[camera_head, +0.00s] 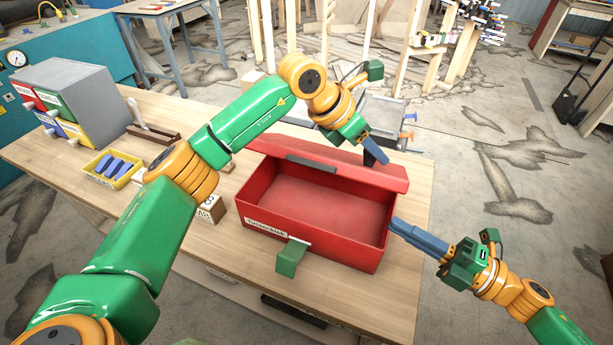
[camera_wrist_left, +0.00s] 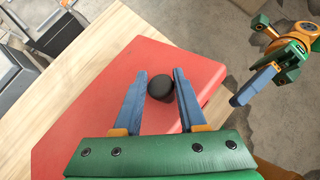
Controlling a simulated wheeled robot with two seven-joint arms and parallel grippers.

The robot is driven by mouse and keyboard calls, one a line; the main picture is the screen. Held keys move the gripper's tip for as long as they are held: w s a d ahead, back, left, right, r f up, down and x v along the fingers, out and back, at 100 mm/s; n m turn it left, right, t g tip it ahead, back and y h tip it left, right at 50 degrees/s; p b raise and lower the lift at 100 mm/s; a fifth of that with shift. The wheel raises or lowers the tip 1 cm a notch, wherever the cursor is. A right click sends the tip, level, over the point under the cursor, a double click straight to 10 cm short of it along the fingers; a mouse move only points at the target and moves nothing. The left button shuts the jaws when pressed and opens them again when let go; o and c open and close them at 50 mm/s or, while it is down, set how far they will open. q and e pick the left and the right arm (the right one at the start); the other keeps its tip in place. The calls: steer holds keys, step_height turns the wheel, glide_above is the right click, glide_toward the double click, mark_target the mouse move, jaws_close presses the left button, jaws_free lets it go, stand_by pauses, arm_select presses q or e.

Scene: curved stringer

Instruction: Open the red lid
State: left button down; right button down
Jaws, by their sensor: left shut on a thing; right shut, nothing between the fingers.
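The red box (camera_head: 262,205) stands on the wooden table with its inside showing empty. Its red lid (camera_head: 345,170) is raised and tilted at the back; the lid fills the middle of the left wrist view (camera_wrist_left: 95,105). A round black knob (camera_wrist_left: 161,88) sits on the lid. My left gripper (camera_head: 376,153) is at the lid's right part, its blue fingers shut on the knob, which shows between them in the left wrist view. My right gripper (camera_head: 400,226) is shut and empty, its fingertips close to the box's right wall; I cannot tell whether they touch.
A green block (camera_head: 291,258) is at the box's front. A yellow tray (camera_head: 113,170) with blue pieces and a cabinet of coloured drawers (camera_head: 75,100) are at the left. A small labelled block (camera_head: 211,208) stands left of the box. The table's front right corner is clear.

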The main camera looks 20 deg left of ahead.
steer(key=a+f+n+y, duration=0.1)
steer(key=a+f+n, duration=0.2)
steer(key=a+n, duration=0.8)
steer(key=w+a+r+n, duration=0.1)
steer(key=w+a+r, duration=0.2)
steer(key=a+r, duration=0.2)
steer(key=shift+a+g, duration=0.4)
steer(key=shift+a, duration=1.25)
arm_select(q)
steer(key=shift+f, duration=0.15)
arm_select(e)
steer(key=shift+w+r, duration=0.45)
steer(key=shift+r, duration=0.25)
arm_select(q)
steer(key=c, duration=0.9)
jaws_free()
steer(key=o, duration=0.4)
